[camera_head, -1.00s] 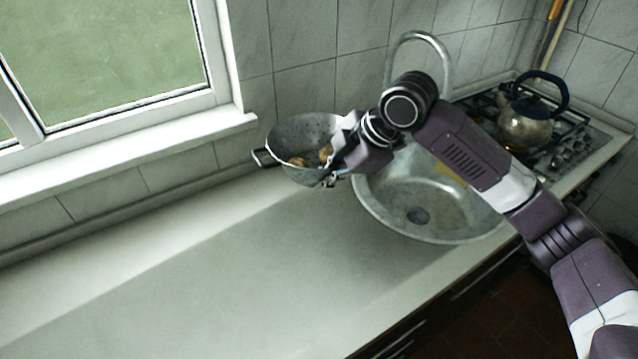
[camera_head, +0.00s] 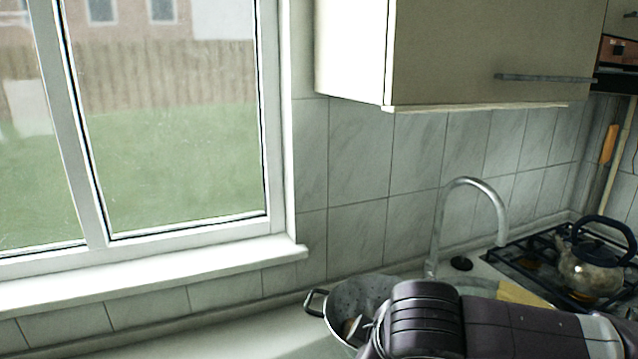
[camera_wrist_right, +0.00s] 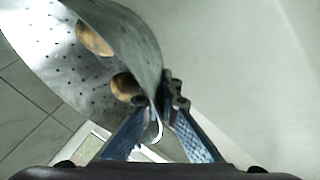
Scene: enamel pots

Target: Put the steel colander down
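The steel colander (camera_head: 358,294) is a grey perforated bowl with a dark loop handle at its left. In the head view it is at the bottom middle, over the counter left of the sink, partly hidden by my right arm. The right wrist view shows its holed wall (camera_wrist_right: 75,65) tilted in the picture, with brown roundish things (camera_wrist_right: 95,40) inside. My right gripper (camera_wrist_right: 165,103) has its fingertips closed on the colander's near rim or handle. Whether the bowl's base touches the counter is hidden. My left gripper is out of view.
The counter (camera_head: 250,342) is bare to the left. The sink is mostly hidden behind my right arm, with its tap (camera_head: 470,190) rising behind. A kettle (camera_head: 590,265) stands on the hob at right. A wall cabinet (camera_head: 460,55) hangs above; a window sill (camera_head: 150,275) is at left.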

